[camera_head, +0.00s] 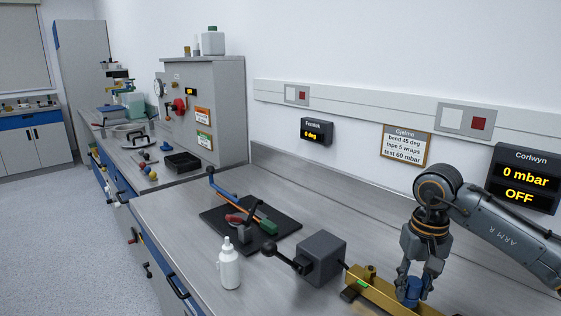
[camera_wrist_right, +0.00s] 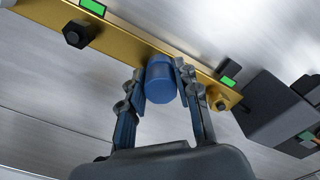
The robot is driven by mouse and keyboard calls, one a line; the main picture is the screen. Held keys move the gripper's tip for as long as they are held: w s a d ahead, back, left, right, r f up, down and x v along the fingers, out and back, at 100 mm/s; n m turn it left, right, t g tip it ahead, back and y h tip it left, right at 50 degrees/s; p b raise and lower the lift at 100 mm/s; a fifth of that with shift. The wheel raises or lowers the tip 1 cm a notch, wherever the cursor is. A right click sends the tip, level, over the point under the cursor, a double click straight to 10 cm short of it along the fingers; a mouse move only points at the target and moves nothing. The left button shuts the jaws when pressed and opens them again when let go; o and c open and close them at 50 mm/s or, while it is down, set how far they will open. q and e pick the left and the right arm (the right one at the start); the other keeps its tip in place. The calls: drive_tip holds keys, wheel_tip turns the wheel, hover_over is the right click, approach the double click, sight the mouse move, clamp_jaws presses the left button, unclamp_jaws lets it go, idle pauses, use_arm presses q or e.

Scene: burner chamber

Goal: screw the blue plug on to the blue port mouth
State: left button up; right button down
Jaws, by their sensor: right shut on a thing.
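My right gripper (camera_head: 411,288) points down over the brass bar at the front right. It is shut on the blue plug (camera_head: 412,292), a small cylinder. The right wrist view shows the plug (camera_wrist_right: 160,82) between the two fingers of my right gripper (camera_wrist_right: 162,86). The plug's far end meets the brass bar (camera_wrist_right: 140,38) in that picture. I cannot tell whether it touches the bar or is threaded on. No blue port mouth shows; the plug and fingers may hide it. My left gripper is out of view.
The bar (camera_head: 384,300) carries a brass fitting and a green light beside a grey block (camera_head: 322,257) with a black ball lever. A white bottle (camera_head: 229,266) and a black mat (camera_head: 222,218) with tools are left. The wall display (camera_head: 525,182) reads 0 mbar, OFF.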

drive_tip(key=m, duration=0.9)
drive_tip(key=shift+f+m+p, duration=0.1)
drive_tip(key=shift+m+p, duration=0.25)
drive_tip(key=shift+m, duration=0.05)
drive_tip(key=shift+a+m, duration=0.1)
drive_tip(key=shift+m, duration=0.8)
drive_tip(key=m, duration=0.3)
drive_tip(key=shift+w+m, duration=0.1)
drive_tip(key=shift+m, duration=0.2)
drive_tip(key=m+p, duration=0.1)
drive_tip(key=m, duration=0.7)
